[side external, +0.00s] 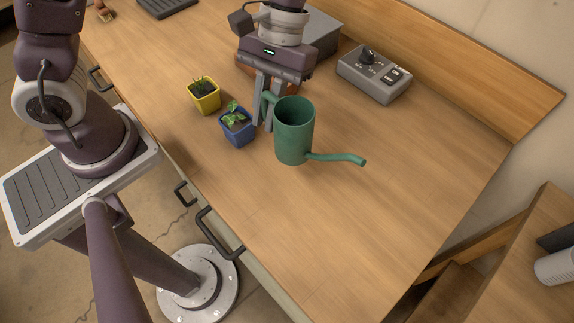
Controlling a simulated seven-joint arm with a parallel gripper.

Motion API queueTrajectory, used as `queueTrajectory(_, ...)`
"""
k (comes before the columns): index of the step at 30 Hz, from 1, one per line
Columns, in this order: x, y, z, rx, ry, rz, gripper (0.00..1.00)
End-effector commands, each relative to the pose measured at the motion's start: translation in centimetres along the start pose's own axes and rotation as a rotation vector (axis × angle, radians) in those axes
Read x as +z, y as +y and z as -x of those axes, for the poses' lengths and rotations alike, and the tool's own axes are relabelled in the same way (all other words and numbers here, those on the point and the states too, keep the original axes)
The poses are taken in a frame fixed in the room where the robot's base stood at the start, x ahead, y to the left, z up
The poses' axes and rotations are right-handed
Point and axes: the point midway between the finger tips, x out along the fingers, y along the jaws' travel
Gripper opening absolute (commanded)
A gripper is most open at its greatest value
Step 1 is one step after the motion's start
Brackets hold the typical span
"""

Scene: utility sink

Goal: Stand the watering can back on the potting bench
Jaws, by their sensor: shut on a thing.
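The green watering can (294,133) is upright on or just above the wooden potting bench (330,225); I cannot tell whether its base touches the wood. Its spout points right and its handle faces left. My gripper (264,122) points down at the can's left side, with its fingers shut on the handle. The fingers partly cover the handle.
A blue pot (238,130) with a seedling stands close to the left of my fingers. A yellow pot (205,97) stands farther left. A grey control box (374,75) sits at the back. The bench's front and right are clear.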

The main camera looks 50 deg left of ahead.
Motion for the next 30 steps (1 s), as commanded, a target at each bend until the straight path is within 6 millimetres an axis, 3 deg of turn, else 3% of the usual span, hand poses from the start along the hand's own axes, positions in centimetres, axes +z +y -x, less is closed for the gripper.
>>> queueTrajectory(3,-1.0,-0.1,-2.8,-0.004,-0.007,0.002,0.00)
queueTrajectory(13,-3.2,-0.1,-7.8,-0.002,-0.003,0.002,0.00)
queueTrajectory(25,-3.5,-0.1,-8.4,-0.001,0.000,0.001,0.00)
queueTrajectory(26,-3.5,-0.1,-8.4,-0.001,0.000,0.001,0.18)
queueTrajectory(27,-3.5,-0.1,-8.4,-0.001,0.000,0.000,0.26)
queueTrajectory(28,-3.5,-0.1,-8.4,-0.001,0.001,0.000,0.32)
queueTrajectory(30,-3.5,-0.1,-8.4,-0.001,0.001,0.000,0.34)
